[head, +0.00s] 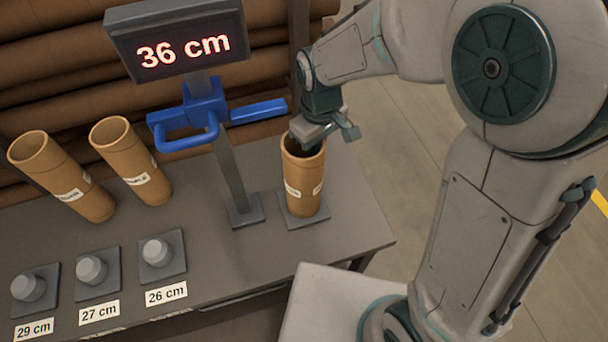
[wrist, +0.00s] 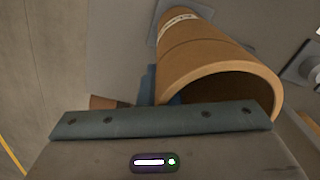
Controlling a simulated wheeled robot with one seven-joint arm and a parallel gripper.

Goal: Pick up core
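A brown cardboard core (head: 303,185) with white labels stands upright on a grey square base plate (head: 293,221) at the right end of the table. My gripper (head: 304,146) is at the top of this core, pointing down, with its lower end at the core's open mouth. In the wrist view the core's rim and side (wrist: 215,60) show just beyond the teal gripper edge, and a bluish part shows beside the core. The fingertips are mostly hidden, so I cannot tell whether they grip the wall. Two more cores, a left one (head: 60,175) and a middle one (head: 131,160), stand farther left.
A display reading 36 cm (head: 182,52) sits on a post with a blue clamp-like bracket (head: 190,115), close left of my gripper. Three knobbed plates labelled 29, 27 and 26 cm (head: 163,256) line the table's front. Large brown rolls (head: 60,60) are stacked behind.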

